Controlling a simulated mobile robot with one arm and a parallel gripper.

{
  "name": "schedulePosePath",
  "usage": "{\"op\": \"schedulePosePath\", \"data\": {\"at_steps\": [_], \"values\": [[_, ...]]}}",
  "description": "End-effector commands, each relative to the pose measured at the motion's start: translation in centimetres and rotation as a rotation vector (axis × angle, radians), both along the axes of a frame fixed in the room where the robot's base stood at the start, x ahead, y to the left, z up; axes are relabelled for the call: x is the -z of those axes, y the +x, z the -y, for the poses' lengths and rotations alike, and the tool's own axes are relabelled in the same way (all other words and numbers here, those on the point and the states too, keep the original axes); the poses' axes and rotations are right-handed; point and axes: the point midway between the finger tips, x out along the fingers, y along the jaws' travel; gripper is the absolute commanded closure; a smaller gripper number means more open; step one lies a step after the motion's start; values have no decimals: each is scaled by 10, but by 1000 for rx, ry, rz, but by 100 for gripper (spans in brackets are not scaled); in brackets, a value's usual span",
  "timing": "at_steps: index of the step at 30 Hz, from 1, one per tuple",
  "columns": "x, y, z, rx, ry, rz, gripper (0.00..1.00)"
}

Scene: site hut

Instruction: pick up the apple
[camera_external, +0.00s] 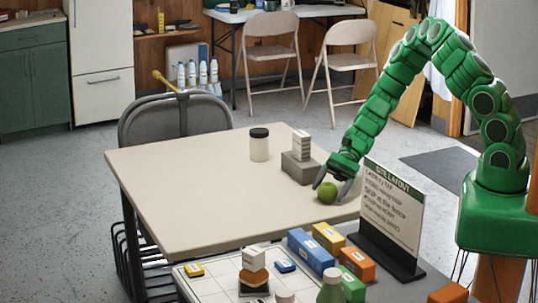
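A green apple (327,193) sits on the beige table near its right edge. My gripper (331,188) reaches down from the right with its dark fingers spread, one at the apple's upper left and one to its right. The fingers look open around the apple. I cannot tell whether either one touches it. The apple appears to rest on the tabletop.
A grey block with a white stack (301,158) stands just behind the apple, and a dark-lidded jar (259,145) farther left. A sign (391,211) stands close on the right. The beige table's (200,195) left and front areas are clear.

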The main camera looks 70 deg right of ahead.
Motion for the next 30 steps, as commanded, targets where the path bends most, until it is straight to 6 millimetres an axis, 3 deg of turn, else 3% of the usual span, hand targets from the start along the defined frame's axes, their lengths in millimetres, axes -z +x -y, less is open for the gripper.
{"op": "schedulePosePath", "data": {"at_steps": [1,9,20,30], "values": [[0,0,0,0,0,0,33],[0,0,0,0,0,0,73],[-6,0,0,0,1,1,73],[-47,0,1,-1,0,3,73]]}}
